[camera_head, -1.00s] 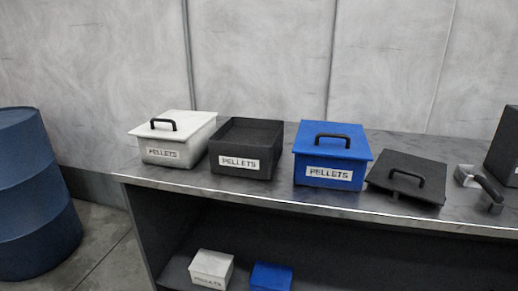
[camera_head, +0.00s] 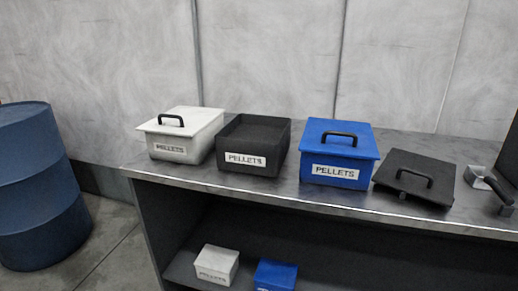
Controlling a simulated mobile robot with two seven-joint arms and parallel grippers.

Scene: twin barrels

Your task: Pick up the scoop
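The scoop (camera_head: 481,178) lies on the counter at the right edge of the view. It has a light metal head and a dark handle (camera_head: 497,189) that points toward the front right. It rests to the right of a loose black lid.
On the metal counter (camera_head: 300,199) stand a lidded white box (camera_head: 180,147), an open black box (camera_head: 252,160) and a lidded blue box (camera_head: 336,172). The black lid (camera_head: 415,186) lies tilted. Small boxes (camera_head: 216,264) sit below; a blue barrel (camera_head: 40,190) is left.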

